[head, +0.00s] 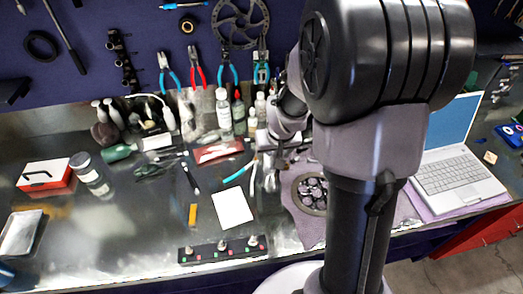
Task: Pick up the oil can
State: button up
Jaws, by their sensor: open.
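No thing in the head view is plain to me as the oil can. Candidates are a clear, pale-labelled bottle (224,115) and a dark bottle with a red tip (239,113), upright at the back of the bench, and a grey can with a dark lid (91,176) at the left. My gripper (268,181) is small in the picture, above the bench right of a white card and in front of the bottles. Its jaws are open, with nothing seen held. My arm hides part of the bench behind it.
A red box (46,175) is at the left. A white card (233,208), a black switch strip (222,250) and a round cassette (311,192) lie near the front. A laptop (455,168) stands right. Tools hang on the blue board (120,20).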

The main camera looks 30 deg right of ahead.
jog(key=b+x, duration=0.1)
jog(key=x, duration=0.5)
jog(key=shift+w+r+b, duration=0.15)
jog(key=shift+w+b, duration=0.25)
jog(key=shift+r, duration=0.15)
grip_shut()
